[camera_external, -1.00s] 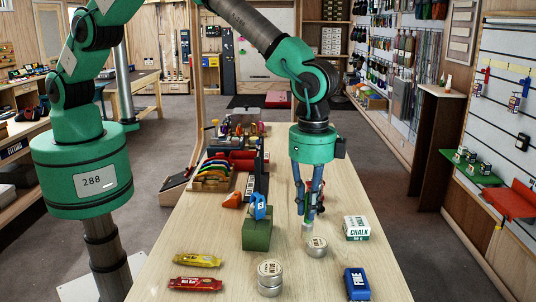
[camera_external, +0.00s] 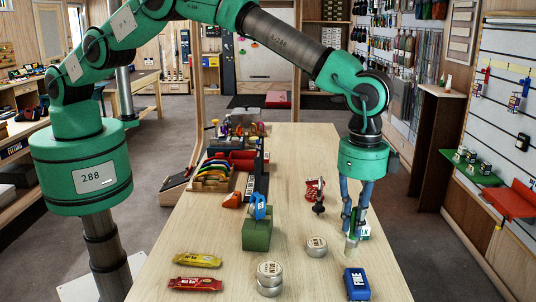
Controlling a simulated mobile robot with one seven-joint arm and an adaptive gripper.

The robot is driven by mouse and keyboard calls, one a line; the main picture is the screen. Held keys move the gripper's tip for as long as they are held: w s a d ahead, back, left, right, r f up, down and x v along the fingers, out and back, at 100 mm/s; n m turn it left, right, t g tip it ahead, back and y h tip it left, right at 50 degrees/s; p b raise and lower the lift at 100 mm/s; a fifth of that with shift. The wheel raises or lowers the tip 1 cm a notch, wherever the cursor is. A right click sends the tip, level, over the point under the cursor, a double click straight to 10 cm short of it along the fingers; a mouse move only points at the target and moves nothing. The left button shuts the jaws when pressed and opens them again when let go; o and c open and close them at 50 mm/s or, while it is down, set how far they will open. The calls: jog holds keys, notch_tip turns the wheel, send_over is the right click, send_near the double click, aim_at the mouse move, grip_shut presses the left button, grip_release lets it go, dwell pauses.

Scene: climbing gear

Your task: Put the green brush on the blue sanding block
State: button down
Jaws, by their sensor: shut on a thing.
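The blue sanding block (camera_external: 357,284), marked FINE, lies at the front right of the table. My gripper (camera_external: 352,232) points down behind it and is shut on a slim, pale greenish thing, which I take to be the green brush (camera_external: 351,244). The fingers hide much of the brush. Its lower end hangs behind the block and looks apart from it; its exact height above the table is hard to tell.
A chalk box (camera_external: 364,232) is partly hidden behind my gripper. Round tins (camera_external: 316,246) (camera_external: 269,278) and yellow (camera_external: 198,260) and red (camera_external: 196,284) bars lie on the table. A green block (camera_external: 257,235) bears a blue device (camera_external: 258,207). A red device (camera_external: 315,192) stands behind.

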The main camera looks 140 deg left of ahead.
jog(key=shift+w+a, duration=0.3)
jog(key=shift+w, duration=0.55)
jog(key=shift+f+p, duration=0.45)
jog(key=shift+f, duration=1.35)
jog(key=shift+f, duration=0.2)
jog(key=c, duration=1.7)
grip_release()
jog(key=shift+r, duration=0.15)
notch_tip(320, 180, up, 12)
jog(key=shift+r+b, duration=0.1)
jog(key=shift+b, duration=0.6)
